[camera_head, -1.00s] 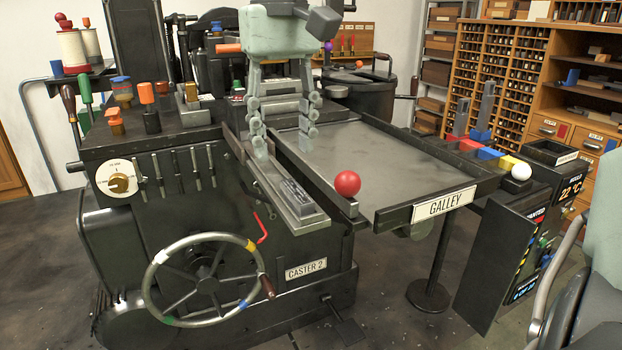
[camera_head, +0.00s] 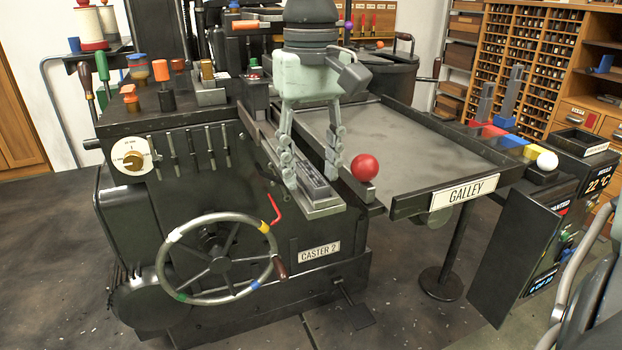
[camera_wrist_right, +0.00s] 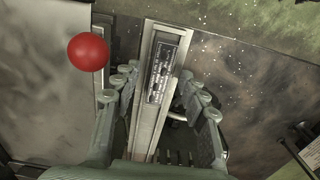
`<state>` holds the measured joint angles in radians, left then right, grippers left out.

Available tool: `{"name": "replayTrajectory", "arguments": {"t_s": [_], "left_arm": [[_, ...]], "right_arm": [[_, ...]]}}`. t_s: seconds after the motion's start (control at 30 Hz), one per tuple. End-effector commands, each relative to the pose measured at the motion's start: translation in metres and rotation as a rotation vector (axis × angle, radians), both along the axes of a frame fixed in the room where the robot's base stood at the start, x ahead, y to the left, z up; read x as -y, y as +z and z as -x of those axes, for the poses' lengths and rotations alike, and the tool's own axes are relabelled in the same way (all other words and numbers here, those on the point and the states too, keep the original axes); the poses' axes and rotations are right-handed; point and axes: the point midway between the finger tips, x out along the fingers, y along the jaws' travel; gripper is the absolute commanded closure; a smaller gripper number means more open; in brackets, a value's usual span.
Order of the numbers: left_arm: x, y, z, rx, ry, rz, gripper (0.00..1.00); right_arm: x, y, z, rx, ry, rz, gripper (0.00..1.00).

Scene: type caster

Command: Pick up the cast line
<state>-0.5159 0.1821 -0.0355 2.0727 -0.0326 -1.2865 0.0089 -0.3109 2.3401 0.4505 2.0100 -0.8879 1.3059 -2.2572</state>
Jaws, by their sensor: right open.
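The cast line is a narrow dark block of metal type (camera_head: 317,188) lying in a pale metal channel (camera_head: 322,211) on the caster's front edge. In the right wrist view the cast line (camera_wrist_right: 163,68) lies lengthwise in the channel, its lettering showing. My right gripper (camera_head: 311,180) points down over it, open, with one finger on each side. In the right wrist view the fingertips (camera_wrist_right: 158,82) stand apart, left and right of the channel. I see no grip on the line. The lower end of the line is partly hidden near the gripper. My left gripper is not in view.
A red ball knob (camera_head: 364,167) stands close right of the channel. The grey galley tray (camera_head: 400,150) with raised dark rims lies beyond it. Caster levers (camera_head: 195,150) and a handwheel (camera_head: 222,262) are at the left.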

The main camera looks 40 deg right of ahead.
Motion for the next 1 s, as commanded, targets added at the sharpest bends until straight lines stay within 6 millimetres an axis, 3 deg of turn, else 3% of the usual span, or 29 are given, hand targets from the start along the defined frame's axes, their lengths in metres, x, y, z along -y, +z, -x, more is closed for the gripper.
{"name": "replayTrajectory", "arguments": {"t_s": [0.13,0.47,1.0], "left_arm": [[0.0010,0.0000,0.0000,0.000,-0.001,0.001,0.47],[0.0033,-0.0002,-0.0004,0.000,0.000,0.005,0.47],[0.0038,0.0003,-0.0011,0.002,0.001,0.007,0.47]], "right_arm": [[-0.0001,0.0002,0.0000,0.000,0.000,0.000,0.59],[-0.0001,0.0005,-0.0001,0.000,0.001,0.000,1.00],[-0.0003,0.0059,-0.0008,0.003,0.001,0.001,1.00]]}}
